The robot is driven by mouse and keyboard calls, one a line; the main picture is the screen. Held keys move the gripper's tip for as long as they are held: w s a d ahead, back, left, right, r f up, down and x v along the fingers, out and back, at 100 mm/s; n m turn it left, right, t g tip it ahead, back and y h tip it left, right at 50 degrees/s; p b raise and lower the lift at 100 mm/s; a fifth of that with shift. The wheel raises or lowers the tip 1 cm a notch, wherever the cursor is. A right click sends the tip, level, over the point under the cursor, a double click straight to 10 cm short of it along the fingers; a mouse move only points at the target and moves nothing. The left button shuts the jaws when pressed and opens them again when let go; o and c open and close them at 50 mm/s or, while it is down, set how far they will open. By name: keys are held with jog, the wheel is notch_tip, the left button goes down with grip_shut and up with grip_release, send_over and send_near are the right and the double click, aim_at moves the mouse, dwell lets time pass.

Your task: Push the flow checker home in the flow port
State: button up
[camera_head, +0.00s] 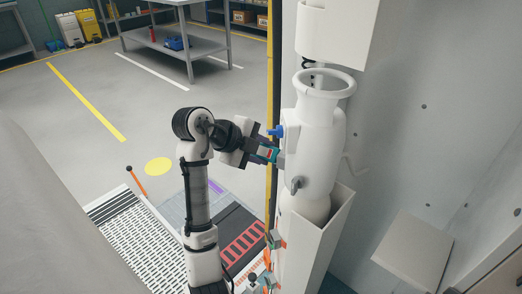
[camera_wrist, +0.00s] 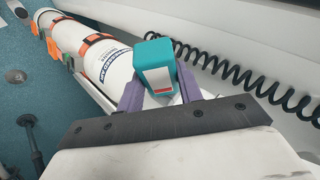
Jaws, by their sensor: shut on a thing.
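My gripper (camera_head: 268,153) is shut on a small teal block with a pale face and a red stripe, which I take as the flow checker (camera_wrist: 154,62). In the wrist view it sits between the two purple fingers of my gripper (camera_wrist: 160,82). In the head view the teal flow checker (camera_head: 275,155) is at the left side of a tall white bottle-shaped unit (camera_head: 316,130), close to its wall. I cannot tell whether it touches. The flow port is not clearly visible; my gripper and the flow checker may hide it.
A blue knob (camera_head: 277,131) juts out just above my gripper, and a grey knob (camera_head: 297,183) sits lower on the unit. The wrist view shows a strapped white cylinder (camera_wrist: 104,55) and a black coiled cord (camera_wrist: 250,85). A grey wall (camera_head: 420,130) stands at the right.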

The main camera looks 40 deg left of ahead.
jog(key=o, duration=1.1)
jog(key=shift+d, duration=0.1)
jog(key=shift+c, duration=0.2)
jog(key=v, duration=1.3)
jog(key=shift+s+r, duration=0.25)
jog(key=shift+s, duration=0.05)
jog(key=shift+w, duration=0.15)
